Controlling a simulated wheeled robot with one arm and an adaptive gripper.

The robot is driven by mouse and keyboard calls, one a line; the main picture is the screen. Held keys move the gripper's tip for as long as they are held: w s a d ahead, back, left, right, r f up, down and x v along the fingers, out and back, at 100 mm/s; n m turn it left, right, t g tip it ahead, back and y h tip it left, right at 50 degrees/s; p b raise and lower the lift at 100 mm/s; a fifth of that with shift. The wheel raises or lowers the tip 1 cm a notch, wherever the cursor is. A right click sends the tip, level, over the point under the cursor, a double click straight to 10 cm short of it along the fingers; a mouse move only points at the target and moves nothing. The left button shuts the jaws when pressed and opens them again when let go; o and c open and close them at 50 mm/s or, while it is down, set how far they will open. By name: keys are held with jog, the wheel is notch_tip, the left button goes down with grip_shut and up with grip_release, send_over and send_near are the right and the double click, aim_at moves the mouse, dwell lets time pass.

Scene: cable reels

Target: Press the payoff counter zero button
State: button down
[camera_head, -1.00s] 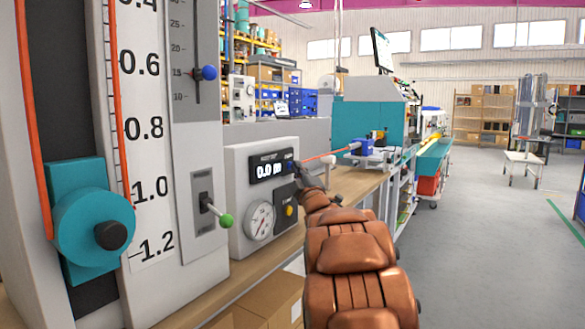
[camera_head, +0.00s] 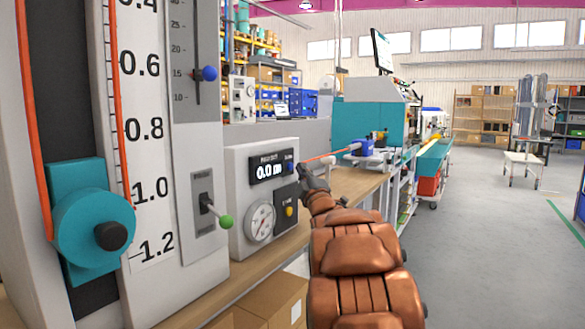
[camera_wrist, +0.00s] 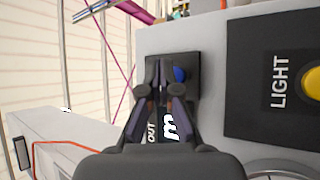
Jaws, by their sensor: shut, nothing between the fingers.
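The payoff counter (camera_head: 271,170) is a black display on the front of a light grey box, and it reads about 0.0 m. Its small blue button (camera_head: 290,166) sits at the display's right end. In the wrist view the blue button (camera_wrist: 181,74) shows just right of my fingertips, partly covered by a finger. My gripper (camera_head: 301,168) is shut and empty, in front of the panel beside the button. It also shows in the wrist view (camera_wrist: 161,64), over the display (camera_wrist: 170,127), whose digits it partly hides. I cannot tell whether the tips touch the panel.
A LIGHT plate with a yellow button (camera_wrist: 312,84) lies beside the display. A round gauge (camera_head: 260,222) is below it. A green-tipped lever (camera_head: 225,221) stands out to the left. An orange cable (camera_head: 325,156) passes behind my gripper. The floor at right is open.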

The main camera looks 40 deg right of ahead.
jog(key=shift+s+d+p, duration=0.15)
jog(key=shift+s+d, duration=0.1)
jog(key=shift+s, duration=0.55)
jog(key=shift+s+d+p, duration=0.15)
jog(key=shift+s+d, duration=0.05)
jog(key=shift+s, duration=0.6)
jog(key=shift+s+d+p, duration=0.15)
jog(key=shift+s+d, duration=0.1)
jog(key=shift+s, duration=0.55)
